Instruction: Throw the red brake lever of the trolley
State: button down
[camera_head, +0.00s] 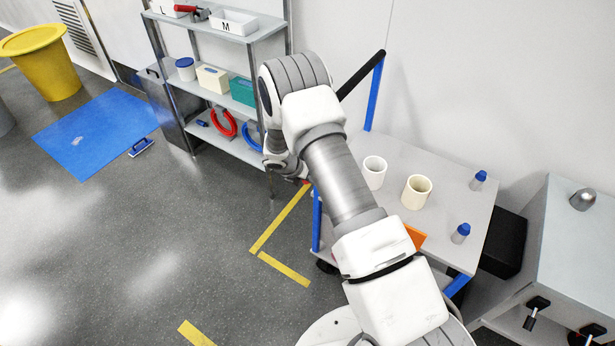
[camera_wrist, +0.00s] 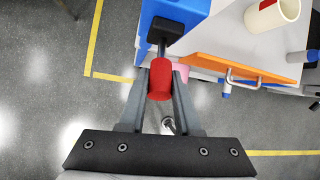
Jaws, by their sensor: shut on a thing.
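The red brake lever (camera_wrist: 160,80) has a thick red grip on a dark stem. The stem comes from a black block (camera_wrist: 165,31) on a blue part of the trolley. My gripper (camera_wrist: 161,76) has its two grey fingers on either side of the red grip and is shut on it. In the head view the trolley (camera_head: 397,155) has a grey top, blue posts and a black push bar. A small bit of red (camera_head: 305,182) shows at its left corner. My arm hides most of that corner and the gripper there.
A white cup (camera_head: 374,180), a cream cup (camera_head: 416,195) and two blue-capped bottles (camera_head: 478,181) (camera_head: 460,234) stand on the trolley. An orange panel with a metal handle (camera_wrist: 235,66) is close right of the lever.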

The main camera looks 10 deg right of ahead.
jog(key=shift+a, duration=0.1)
dwell(0.3)
jog(key=c, duration=0.6)
grip_release()
jog(key=v, duration=1.7)
jog(key=shift+r, duration=0.2)
